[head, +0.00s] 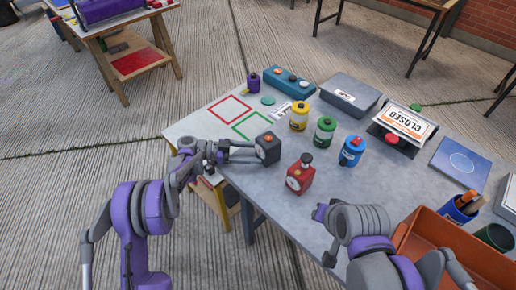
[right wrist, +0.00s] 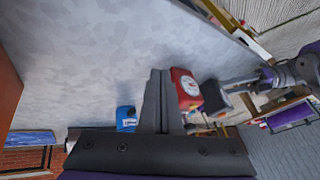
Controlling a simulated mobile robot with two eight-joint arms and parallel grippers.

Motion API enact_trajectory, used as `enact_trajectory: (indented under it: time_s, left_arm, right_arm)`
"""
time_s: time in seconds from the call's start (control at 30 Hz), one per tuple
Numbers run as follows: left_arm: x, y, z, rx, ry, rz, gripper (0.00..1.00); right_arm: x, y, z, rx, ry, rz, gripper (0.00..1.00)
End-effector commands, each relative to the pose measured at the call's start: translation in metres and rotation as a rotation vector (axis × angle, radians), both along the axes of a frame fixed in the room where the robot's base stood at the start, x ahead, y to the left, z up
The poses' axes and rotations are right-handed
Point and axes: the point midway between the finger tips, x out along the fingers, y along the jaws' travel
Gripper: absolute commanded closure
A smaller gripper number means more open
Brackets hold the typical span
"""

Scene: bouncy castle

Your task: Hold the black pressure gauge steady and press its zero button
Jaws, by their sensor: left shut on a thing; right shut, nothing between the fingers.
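The black pressure gauge (head: 268,150) is a dark box near the table's left edge, with a small orange spot on top that looks like its button. My left gripper (head: 254,149) is shut on it from the left. Its dial face is not visible in the head view. The black gauge (right wrist: 215,99) also shows in the right wrist view, partly behind the red gauge (right wrist: 186,89). My right gripper (head: 320,211) is shut and empty over the table's front part, apart from the black gauge. Its closed fingers (right wrist: 160,82) show in the right wrist view.
The red gauge (head: 299,176) stands between my grippers. Yellow (head: 299,118), green (head: 324,133) and blue (head: 351,152) canisters stand behind it. An orange bin (head: 462,258) is at the right. Red and green outlined squares mark the table's far left; grey table is bare near the front edge.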

Motion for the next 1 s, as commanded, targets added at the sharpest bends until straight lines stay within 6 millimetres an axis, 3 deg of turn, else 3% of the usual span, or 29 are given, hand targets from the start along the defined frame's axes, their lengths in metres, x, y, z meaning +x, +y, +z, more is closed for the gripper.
enact_trajectory:
  time_s: [0.03, 0.2, 0.5, 0.7, 0.87, 1.0]
  left_arm:
    - [-0.001, -0.001, -0.004, 0.008, -0.001, -0.003, 0.62]
    - [-0.001, -0.001, -0.004, 0.008, -0.001, -0.003, 0.62]
    - [-0.001, -0.001, -0.004, 0.008, -0.001, -0.003, 0.62]
    - [-0.001, -0.001, -0.004, 0.008, -0.001, -0.002, 0.62]
    - [-0.001, -0.001, -0.004, 0.008, -0.001, -0.002, 0.62]
    - [-0.001, -0.001, -0.004, 0.008, -0.001, -0.002, 0.62]
  right_arm:
    - [0.023, 0.009, 0.014, 0.073, -0.009, -0.082, 1.0]
    - [0.092, 0.037, 0.055, 0.347, -0.018, -0.399, 1.0]
    - [0.201, 0.088, 0.107, 0.825, 0.046, -0.902, 1.0]
    - [0.239, 0.109, 0.122, 1.017, 0.101, -1.1, 1.0]
    - [0.249, 0.114, 0.124, 1.07, 0.12, -1.155, 1.0]
    - [0.25, 0.115, 0.113, 1.075, 0.122, -1.16, 1.0]
